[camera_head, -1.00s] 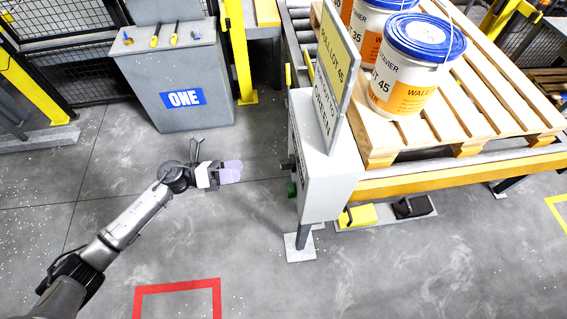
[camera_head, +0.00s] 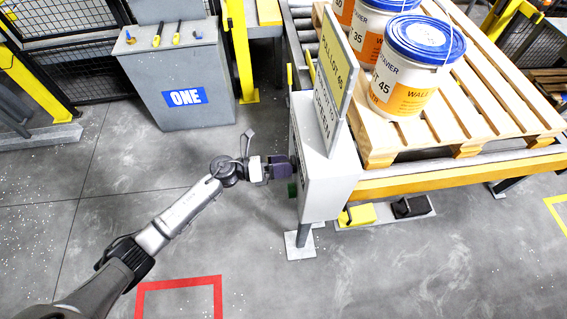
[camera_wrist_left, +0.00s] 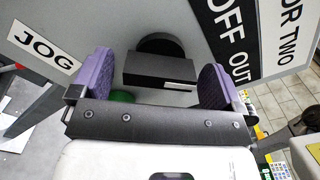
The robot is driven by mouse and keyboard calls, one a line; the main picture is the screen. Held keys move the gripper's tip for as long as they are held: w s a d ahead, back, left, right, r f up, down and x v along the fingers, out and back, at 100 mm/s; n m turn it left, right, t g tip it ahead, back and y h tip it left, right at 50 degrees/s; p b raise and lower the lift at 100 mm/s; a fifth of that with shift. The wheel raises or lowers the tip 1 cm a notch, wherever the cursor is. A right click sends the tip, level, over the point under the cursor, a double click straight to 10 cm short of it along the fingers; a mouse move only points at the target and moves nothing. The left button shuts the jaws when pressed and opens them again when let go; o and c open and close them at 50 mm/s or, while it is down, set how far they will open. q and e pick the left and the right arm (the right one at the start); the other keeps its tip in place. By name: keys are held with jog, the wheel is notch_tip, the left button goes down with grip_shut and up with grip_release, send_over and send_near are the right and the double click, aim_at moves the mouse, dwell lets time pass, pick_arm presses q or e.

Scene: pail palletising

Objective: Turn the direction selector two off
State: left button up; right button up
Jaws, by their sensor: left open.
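The direction selector is a black knob (camera_wrist_left: 160,68) with a white mark on its handle, on the grey face of a control box (camera_head: 328,180). In the left wrist view it shows between the two purple finger pads of my left gripper (camera_wrist_left: 156,82), with a gap on each side. A "JOG" label (camera_wrist_left: 44,45) is at its left and a black and white "OFF" label (camera_wrist_left: 232,30) is at its upper right. In the head view my open left gripper (camera_head: 284,168) is close to the box's left face and mostly hides the knob. My right gripper is not in view.
A green button (camera_wrist_left: 122,96) sits just below the selector. A sign plate (camera_head: 334,80) stands on the box. A pallet (camera_head: 440,125) with several pails is on the conveyor behind. A grey cabinet marked "ONE" (camera_head: 185,75) stands at left. Floor in front is clear.

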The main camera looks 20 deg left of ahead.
pick_arm(q)
jog(key=shift+w+d, duration=0.1)
jog(key=shift+d, duration=0.05)
jog(key=shift+c, duration=0.3)
jog(key=c, duration=0.9)
